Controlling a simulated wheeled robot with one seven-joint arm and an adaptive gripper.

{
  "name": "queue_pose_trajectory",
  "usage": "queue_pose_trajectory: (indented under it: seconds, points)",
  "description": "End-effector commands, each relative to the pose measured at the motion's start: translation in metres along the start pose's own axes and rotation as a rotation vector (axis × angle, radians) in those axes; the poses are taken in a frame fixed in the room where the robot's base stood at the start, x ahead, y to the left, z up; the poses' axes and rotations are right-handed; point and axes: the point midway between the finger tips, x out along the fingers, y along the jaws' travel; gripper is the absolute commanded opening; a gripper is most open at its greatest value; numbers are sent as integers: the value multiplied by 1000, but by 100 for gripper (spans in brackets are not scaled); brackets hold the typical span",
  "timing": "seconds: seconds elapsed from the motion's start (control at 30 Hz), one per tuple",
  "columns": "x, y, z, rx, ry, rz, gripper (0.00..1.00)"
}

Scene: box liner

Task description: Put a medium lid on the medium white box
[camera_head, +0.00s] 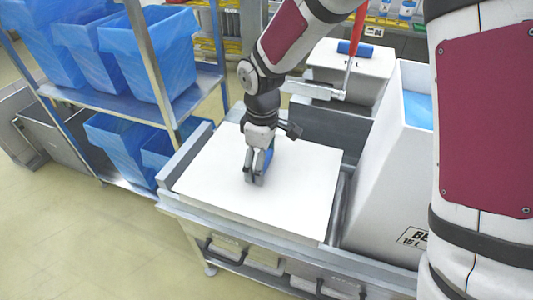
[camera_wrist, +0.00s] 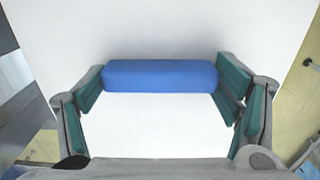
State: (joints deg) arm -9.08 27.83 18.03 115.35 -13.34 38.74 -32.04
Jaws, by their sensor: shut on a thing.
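A flat white lid (camera_head: 215,178) with a blue handle lies at the level of the metal cart's top. In the wrist view the handle (camera_wrist: 160,76) runs across between my fingers, with the white lid surface (camera_wrist: 155,130) around it. My gripper (camera_head: 255,178) points down over the middle of the lid and is shut on the blue handle, which it mostly hides in the head view. I cannot tell whether the lid rests on the cart or is slightly raised. A tall white box (camera_head: 385,170) with a blue liner (camera_head: 418,108) stands open to the right of the lid, partly behind my arm.
Another white box (camera_head: 345,92) with a blue-handled lid stands behind. The metal cart (camera_head: 190,213) has drawers along its front. A shelf rack (camera_head: 110,90) with several blue-lined bins (camera_head: 150,50) stands at left. The floor (camera_head: 70,230) at front left is clear.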

Motion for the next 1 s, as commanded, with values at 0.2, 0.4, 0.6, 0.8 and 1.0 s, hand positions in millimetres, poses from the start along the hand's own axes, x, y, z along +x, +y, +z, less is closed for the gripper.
queue_pose_trajectory:
  seconds: [0.2,0.4,0.6,0.8,1.0]
  points:
    - [-4,-21,0,-2,0,0,48]
    - [-6,-39,0,-2,0,0,48]
    - [-9,-57,0,-3,0,1,48]
    - [-11,-74,0,-3,0,1,48]
    - [-13,-92,0,-3,-1,0,48]
